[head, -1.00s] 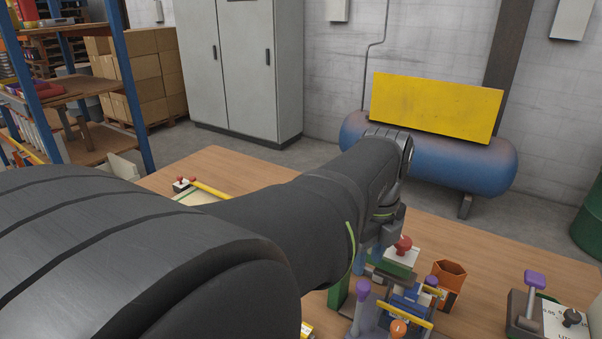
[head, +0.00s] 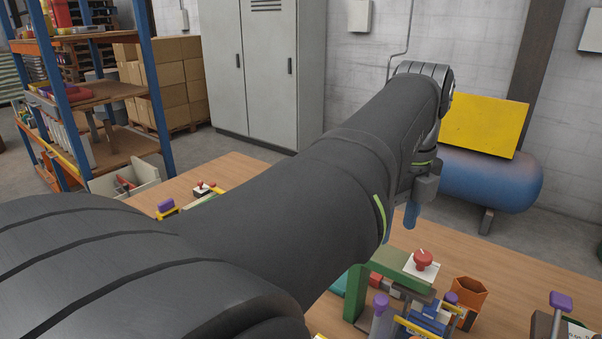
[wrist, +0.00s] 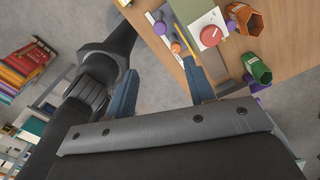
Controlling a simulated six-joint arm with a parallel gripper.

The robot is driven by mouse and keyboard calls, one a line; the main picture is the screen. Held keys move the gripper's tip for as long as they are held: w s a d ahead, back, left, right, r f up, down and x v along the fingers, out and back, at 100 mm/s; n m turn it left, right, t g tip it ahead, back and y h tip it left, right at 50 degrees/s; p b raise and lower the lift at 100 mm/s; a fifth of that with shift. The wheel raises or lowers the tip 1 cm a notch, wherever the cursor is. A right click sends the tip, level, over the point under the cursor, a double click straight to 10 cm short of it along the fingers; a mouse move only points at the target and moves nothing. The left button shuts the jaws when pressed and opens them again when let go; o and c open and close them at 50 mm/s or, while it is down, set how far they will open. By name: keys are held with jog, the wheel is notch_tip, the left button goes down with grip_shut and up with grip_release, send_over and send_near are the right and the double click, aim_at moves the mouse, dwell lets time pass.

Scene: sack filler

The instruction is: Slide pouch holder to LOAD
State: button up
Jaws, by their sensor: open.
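My gripper (head: 408,215) is in the air above and behind the small filling station in the head view, partly hidden by my own arm. In the wrist view its two blue fingers (wrist: 160,88) are spread apart with nothing between them. The station has a green frame (head: 357,290) with a red mushroom button (head: 423,260) on a white plate. Below it a blue block (head: 430,315) sits by a yellow bar, with purple knobs (head: 380,302) beside it. This block may be the pouch holder; I cannot read a LOAD mark. My arm hides part of the station's left side.
An orange hexagonal cup (head: 470,292) stands right of the station. A purple-handled lever box (head: 560,318) is at the far right. Another device with a red knob (head: 203,188) is at the table's back left. The wooden table (head: 500,258) is bare behind the cup.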

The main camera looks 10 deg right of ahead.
jog(key=m, duration=0.3)
send_near(382, 298)
jog(key=shift+m, duration=0.4)
notch_tip(382, 298, down, 9)
jog(key=shift+r, duration=0.1)
grip_shut()
